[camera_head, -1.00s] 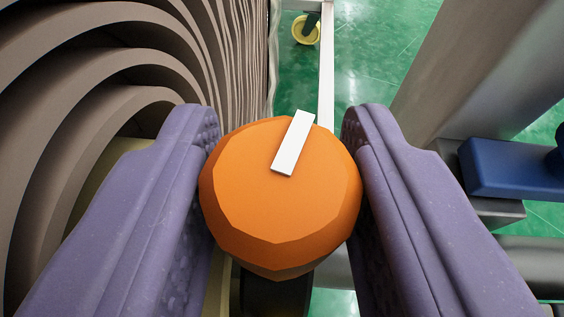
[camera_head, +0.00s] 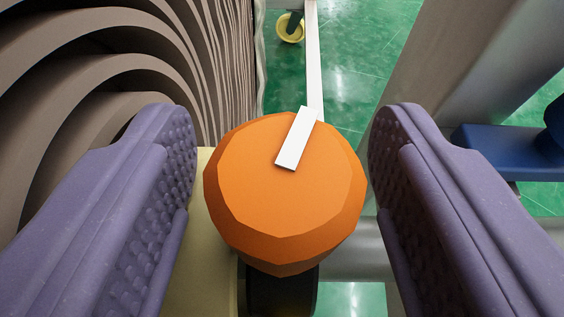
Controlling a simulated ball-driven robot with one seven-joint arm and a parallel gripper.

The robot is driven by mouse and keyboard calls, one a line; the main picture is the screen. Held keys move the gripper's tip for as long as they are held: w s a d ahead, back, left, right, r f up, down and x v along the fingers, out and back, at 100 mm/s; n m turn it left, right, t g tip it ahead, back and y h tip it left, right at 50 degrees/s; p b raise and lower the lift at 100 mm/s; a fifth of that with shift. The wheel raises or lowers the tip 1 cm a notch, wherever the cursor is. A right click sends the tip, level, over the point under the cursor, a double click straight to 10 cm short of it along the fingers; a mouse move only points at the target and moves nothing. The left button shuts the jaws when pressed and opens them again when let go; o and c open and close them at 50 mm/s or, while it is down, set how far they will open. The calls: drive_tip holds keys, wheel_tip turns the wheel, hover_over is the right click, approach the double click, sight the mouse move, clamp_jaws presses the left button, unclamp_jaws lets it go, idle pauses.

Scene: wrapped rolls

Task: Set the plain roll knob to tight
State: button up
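The orange faceted knob (camera_head: 285,205) is in the middle of the view, with a white pointer bar (camera_head: 297,138) on its face. The bar tilts, its upper end leaning right of vertical. My gripper (camera_head: 283,150) has its two purple padded fingers on either side of the knob. The fingers are open, with a small gap on both sides, so they do not appear to hold it. No scale marks or labels show around the knob. A dark part shows below the knob.
Brown layered roll material (camera_head: 90,90) fills the left side, close to the left finger. A grey post (camera_head: 450,70) and a blue block (camera_head: 510,150) stand at the right. A yellow round piece (camera_head: 290,28) lies at the top over green floor.

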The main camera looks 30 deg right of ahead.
sight(281, 265)
drive_tip(key=p+v, duration=0.1)
drive_tip(key=v, duration=0.6)
drive_tip(key=shift+s+a+r+p, duration=0.15)
drive_tip(key=shift+s+p, duration=0.15)
drive_tip(key=shift+p, duration=0.05)
drive_tip(key=shift+w, duration=0.1)
